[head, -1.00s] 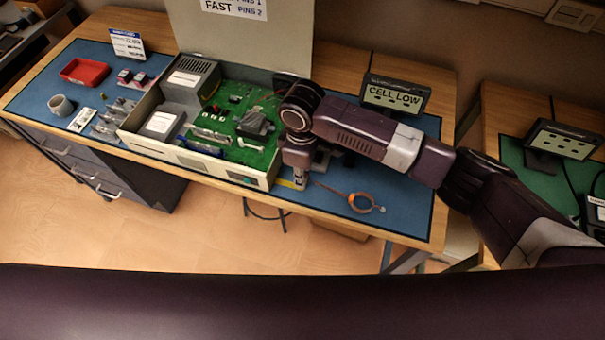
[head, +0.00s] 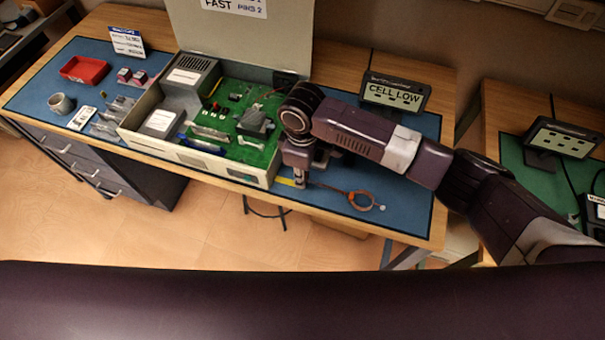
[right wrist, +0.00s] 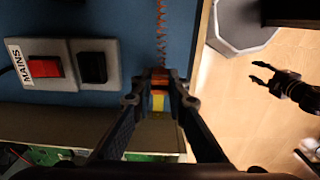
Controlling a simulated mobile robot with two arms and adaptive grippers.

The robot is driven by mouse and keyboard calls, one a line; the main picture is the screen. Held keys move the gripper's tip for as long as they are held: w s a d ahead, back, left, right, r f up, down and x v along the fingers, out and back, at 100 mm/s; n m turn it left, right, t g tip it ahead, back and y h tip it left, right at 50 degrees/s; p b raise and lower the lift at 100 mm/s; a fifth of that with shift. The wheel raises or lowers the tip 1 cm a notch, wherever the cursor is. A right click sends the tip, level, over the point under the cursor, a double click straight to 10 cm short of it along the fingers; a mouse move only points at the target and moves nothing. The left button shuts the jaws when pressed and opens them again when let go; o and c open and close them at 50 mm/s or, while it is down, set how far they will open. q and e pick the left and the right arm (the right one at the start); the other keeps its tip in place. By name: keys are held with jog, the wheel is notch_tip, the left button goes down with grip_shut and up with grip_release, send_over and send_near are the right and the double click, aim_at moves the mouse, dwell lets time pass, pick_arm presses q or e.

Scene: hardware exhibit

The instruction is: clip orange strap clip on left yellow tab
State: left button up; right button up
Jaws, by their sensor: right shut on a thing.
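My right gripper (right wrist: 160,98) is shut on the orange strap clip (right wrist: 159,77) at the table's front edge, by the right front corner of the open case. The yellow tab (right wrist: 158,102) shows between the fingers, right against the clip; I cannot tell whether the clip is fastened around it. An orange coiled strap (right wrist: 161,30) runs from the clip across the blue mat. In the head view the strap's ring end (head: 361,201) lies right of my right gripper (head: 300,183). My left gripper (right wrist: 264,73) is open and empty above the floor in the right wrist view.
The open case (head: 225,172) with a green circuit board stands left of my right gripper. A MAINS switch box (right wrist: 68,66) lies beside it in the wrist view. A CELL LOW sign (head: 394,95) stands behind my arm.

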jog(key=shift+f+b, duration=0.45)
jog(key=shift+f, duration=0.65)
dwell(0.3)
jog(key=o, duration=0.8)
jog(key=o, duration=0.3)
jog(key=shift+o, duration=0.2)
jog(key=shift+r+p, duration=0.65)
jog(key=shift+p, duration=0.25)
dwell(0.4)
jog(key=shift+r, duration=0.1)
jog(key=shift+r+p, duration=2.95)
jog(key=shift+p, duration=0.6)
